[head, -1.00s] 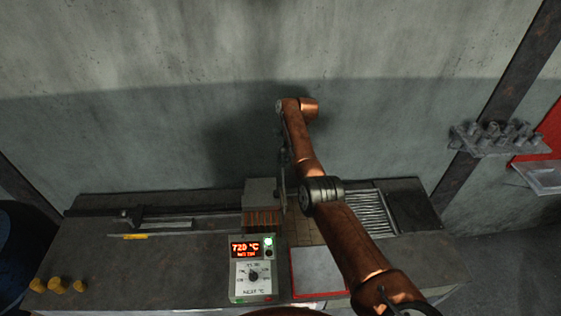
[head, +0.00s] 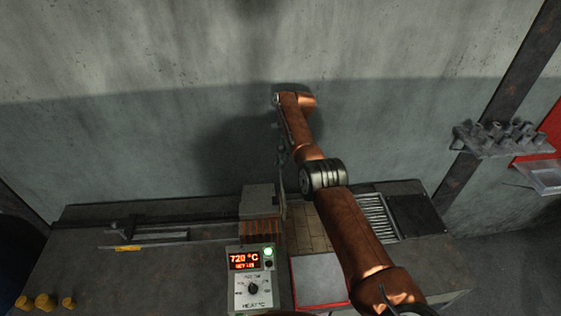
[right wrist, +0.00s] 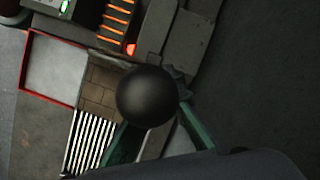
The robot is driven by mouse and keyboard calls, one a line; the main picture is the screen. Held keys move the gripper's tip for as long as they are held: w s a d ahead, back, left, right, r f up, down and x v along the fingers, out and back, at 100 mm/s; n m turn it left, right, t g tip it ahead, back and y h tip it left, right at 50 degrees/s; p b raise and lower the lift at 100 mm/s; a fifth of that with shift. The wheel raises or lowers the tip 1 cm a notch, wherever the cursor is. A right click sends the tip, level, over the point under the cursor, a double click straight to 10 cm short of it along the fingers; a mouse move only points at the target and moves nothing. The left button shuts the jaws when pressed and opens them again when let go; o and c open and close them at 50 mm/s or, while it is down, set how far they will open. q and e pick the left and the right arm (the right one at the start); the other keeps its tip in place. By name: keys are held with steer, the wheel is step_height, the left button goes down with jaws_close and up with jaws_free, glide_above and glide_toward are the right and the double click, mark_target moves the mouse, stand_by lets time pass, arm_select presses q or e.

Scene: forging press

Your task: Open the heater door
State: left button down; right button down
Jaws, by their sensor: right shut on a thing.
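The heater (head: 258,200) is a small grey box with brown slats at its front, on the bench. Orange glowing bars of the heater (right wrist: 116,22) show in the right wrist view. A thin upright plate (head: 282,188), seen nearly edge-on at the heater's right side, looks like its door; how far it is open I cannot tell. My right gripper (head: 281,160) reaches down to this side. In the right wrist view, its green fingers are shut on a round black knob (right wrist: 147,97), which hides the fingertips. My left gripper is not in view.
A control box (head: 251,280) reading 720 °C stands in front of the heater. A red-edged plate (head: 318,282) and a ribbed grate (head: 376,215) lie to the right. Yellow pegs (head: 45,300) stand at front left. The wall is close behind the bench.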

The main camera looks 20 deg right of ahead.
steer(key=shift+f, duration=0.1)
steer(key=c, duration=2.2)
jaws_free()
steer(key=shift+o, duration=0.8)
steer(key=v, duration=0.7)
steer(key=shift+r, duration=0.2)
